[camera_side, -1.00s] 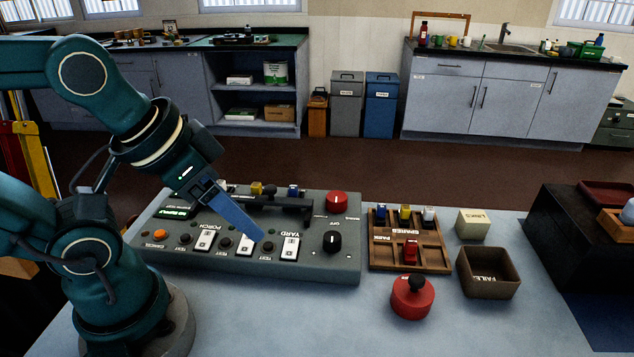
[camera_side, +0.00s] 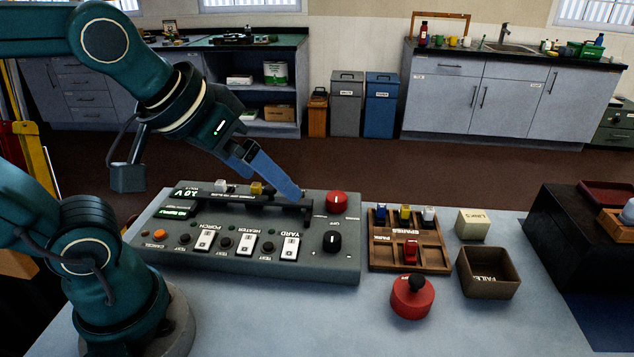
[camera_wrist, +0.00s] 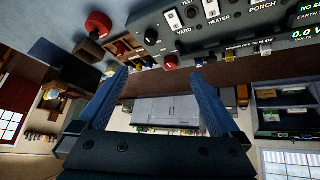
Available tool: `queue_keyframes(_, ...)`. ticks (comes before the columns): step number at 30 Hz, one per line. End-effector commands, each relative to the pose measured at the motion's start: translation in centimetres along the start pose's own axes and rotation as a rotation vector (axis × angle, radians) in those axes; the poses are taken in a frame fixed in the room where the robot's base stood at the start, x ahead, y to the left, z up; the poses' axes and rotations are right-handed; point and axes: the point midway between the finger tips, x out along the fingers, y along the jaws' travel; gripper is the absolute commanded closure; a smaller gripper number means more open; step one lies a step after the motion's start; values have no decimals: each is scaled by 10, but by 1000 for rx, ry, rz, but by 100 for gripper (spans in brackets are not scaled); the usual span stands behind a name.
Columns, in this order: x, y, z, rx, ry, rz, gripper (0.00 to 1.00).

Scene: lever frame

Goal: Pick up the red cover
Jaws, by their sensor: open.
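A round red cover (camera_side: 412,298) with a black knob on top sits on the bench, in front of the wooden tray. It also shows at the upper left of the wrist view (camera_wrist: 98,25). My gripper (camera_side: 297,192) is over the back right of the grey panel, well behind and left of the red cover and not touching it. In the wrist view my gripper (camera_wrist: 158,74) has its two blue fingers apart with nothing between them. In the side view the fingers hide part of the panel's back row.
The grey panel (camera_side: 200,258) has switches, a black bar and a red button (camera_side: 336,203). The wooden tray (camera_side: 437,268) holds coloured pieces. A brown bin (camera_side: 489,290) and a cream box (camera_side: 473,224) stand to its right. The front of the bench is mostly clear.

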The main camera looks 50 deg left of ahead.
Motion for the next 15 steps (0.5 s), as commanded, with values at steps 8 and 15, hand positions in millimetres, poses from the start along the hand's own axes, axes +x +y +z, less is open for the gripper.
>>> queue_keyframes(8,30,35,-55,-53,5,12,0)
queue_keyframes(15,83,88,-76,-33,-35,31,0)
